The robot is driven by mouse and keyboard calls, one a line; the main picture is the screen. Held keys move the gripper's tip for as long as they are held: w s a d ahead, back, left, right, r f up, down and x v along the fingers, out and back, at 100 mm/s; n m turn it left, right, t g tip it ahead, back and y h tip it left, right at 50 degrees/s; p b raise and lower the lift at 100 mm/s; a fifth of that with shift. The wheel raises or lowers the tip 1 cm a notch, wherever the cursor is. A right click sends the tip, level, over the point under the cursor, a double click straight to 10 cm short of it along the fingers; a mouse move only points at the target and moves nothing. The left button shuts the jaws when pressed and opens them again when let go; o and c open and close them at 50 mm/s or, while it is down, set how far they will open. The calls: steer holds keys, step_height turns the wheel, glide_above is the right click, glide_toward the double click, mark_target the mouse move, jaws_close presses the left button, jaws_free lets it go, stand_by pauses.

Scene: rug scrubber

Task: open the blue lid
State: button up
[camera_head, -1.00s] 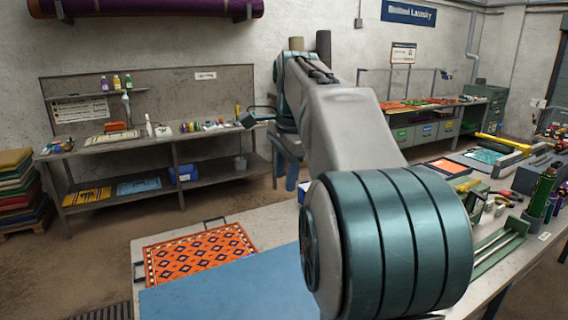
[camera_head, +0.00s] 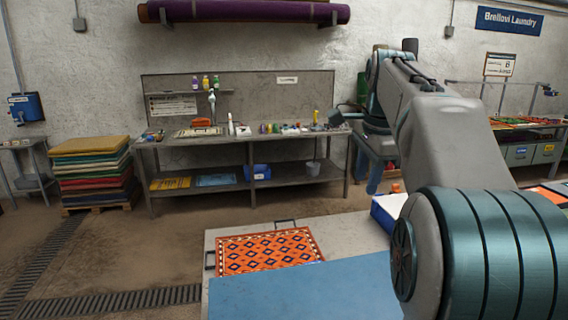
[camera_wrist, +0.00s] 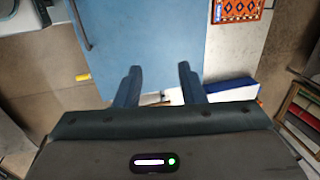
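A large flat blue panel (camera_head: 305,292), which looks like the blue lid, lies at the bottom of the head view, in front of an orange patterned rug (camera_head: 268,250). It also fills the upper middle of the wrist view (camera_wrist: 150,35); a grey bar (camera_wrist: 79,24) runs along its left side there. My gripper (camera_wrist: 158,72) is open and empty. Its two fingers are apart and overlap the panel's near part in the picture. I cannot tell their height above it. My arm covers the panel's right part in the head view.
A blue and white box (camera_head: 388,210) stands to the right of the rug, partly behind my arm. A workbench (camera_head: 240,138) with bottles is at the back wall. A stack of rugs (camera_head: 92,170) stands on a pallet at left. The floor at left is clear, with drain grates.

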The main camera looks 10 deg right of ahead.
steer(key=s+a+f+n+b, duration=0.2)
steer(key=s+a+f+n, duration=0.2)
steer(key=f, duration=0.3)
steer(key=s+a+f+n+t+b, duration=0.1)
steer(key=s+a+f+n+b, duration=0.1)
steer(key=s+a+f+n, duration=0.2)
step_height(320, 180, down, 3)
steer(key=shift+s+a+f+n, duration=0.2)
steer(key=shift+s+a+n, duration=0.1)
steer(key=shift+s+n, duration=0.75)
steer(key=s+a+f+n, duration=0.1)
steer(key=s+f+n, duration=0.1)
steer(key=s+f, duration=0.1)
steer(key=s+a+f+n+b, duration=0.1)
steer(key=s+f+n, duration=0.2)
steer(key=f, duration=0.2)
steer(key=s+a+f+n+b, duration=0.1)
steer(key=s+a+f+n, duration=0.1)
steer(key=f, duration=0.3)
steer(key=shift+s+a+t, duration=0.1)
steer(key=shift+s+t, duration=0.2)
steer(key=shift+s, duration=0.45)
steer(key=c, duration=0.3)
steer(key=shift+s+f+n, duration=0.1)
steer(key=shift+f+n, duration=0.1)
steer(key=shift+n, duration=0.15)
jaws_close()
